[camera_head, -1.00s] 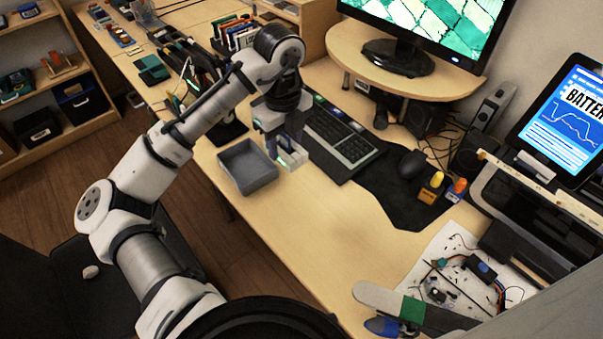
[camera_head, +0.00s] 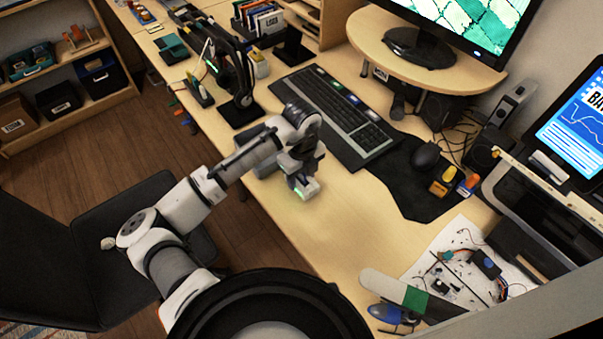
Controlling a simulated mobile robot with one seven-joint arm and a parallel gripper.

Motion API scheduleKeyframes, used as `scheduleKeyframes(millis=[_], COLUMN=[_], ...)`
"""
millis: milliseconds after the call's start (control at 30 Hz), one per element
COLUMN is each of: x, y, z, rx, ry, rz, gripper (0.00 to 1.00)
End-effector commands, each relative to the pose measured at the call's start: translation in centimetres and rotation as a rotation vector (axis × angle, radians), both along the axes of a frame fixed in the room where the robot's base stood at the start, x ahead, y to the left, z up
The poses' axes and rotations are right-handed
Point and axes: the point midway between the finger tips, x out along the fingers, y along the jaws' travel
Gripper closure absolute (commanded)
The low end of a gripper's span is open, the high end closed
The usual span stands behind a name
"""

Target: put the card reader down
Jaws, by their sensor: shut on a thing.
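The card reader (camera_head: 308,192) is a small pale block with a green-lit edge. It is in my gripper (camera_head: 300,180), low over the bare wood of the desk (camera_head: 345,225). My gripper points down and is shut on the card reader. My wrist hides the upper part of the card reader and most of the fingers. I cannot tell whether the card reader touches the desk.
A grey tray (camera_head: 262,168) lies just left of my gripper, partly behind my arm. A keyboard (camera_head: 345,125) and a black mat (camera_head: 405,185) with a mouse (camera_head: 425,156) lie behind and right.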

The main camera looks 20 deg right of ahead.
Motion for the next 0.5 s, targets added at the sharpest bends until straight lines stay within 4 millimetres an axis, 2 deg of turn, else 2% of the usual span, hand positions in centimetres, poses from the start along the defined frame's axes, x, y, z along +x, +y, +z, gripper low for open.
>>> scheduleKeyframes(millis=[367,400,500], x=[0.03,0.03,0.03], y=[-0.02,-0.01,-0.01], z=[-0.61,-0.47,-0.44], rx=[-0.001,-0.001,-0.001], ry=[-0.001,-0.001,-0.001], rz=[0.0,0.0,0.0], gripper=[0.77,0.49,0.36])
